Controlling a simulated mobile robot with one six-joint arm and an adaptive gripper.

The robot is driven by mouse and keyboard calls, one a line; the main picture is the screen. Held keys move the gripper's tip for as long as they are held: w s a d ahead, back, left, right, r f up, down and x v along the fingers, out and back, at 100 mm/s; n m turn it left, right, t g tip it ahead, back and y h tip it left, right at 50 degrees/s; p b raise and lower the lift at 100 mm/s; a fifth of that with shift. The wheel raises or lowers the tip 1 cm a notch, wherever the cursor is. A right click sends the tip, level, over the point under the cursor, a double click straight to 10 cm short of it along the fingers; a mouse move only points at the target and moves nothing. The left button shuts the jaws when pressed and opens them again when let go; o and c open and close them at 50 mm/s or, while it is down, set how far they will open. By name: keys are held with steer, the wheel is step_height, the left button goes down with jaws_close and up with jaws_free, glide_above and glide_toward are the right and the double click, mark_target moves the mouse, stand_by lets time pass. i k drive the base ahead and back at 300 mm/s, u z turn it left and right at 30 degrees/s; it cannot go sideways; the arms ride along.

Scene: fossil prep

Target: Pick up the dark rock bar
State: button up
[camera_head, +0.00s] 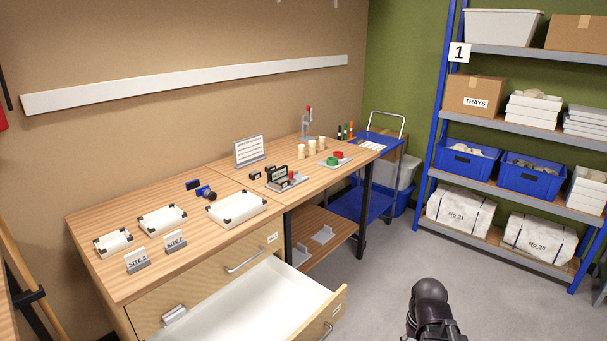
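No dark rock bar can be told for certain at this size. The likeliest match is a dark block (277,175) on a grey base with a small red part, near the middle of the wooden workbench (225,175). Smaller black pieces (255,176) lie just left of it. A dark rounded part of my arm stands at the bottom edge, right of the bench and over the floor. No gripper fingers can be made out there, and nothing is seen held.
An open drawer (262,310) juts out from the bench front. White trays (236,207) and site signs (137,261) stand on the bench's left half. A blue trolley (375,138) and a loaded shelf rack (520,121) stand beyond. The grey floor (375,285) between is clear.

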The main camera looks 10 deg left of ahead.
mark_target(283, 183)
steer(key=u, duration=0.15)
steer(key=i, duration=2.25)
steer(key=z, duration=0.25)
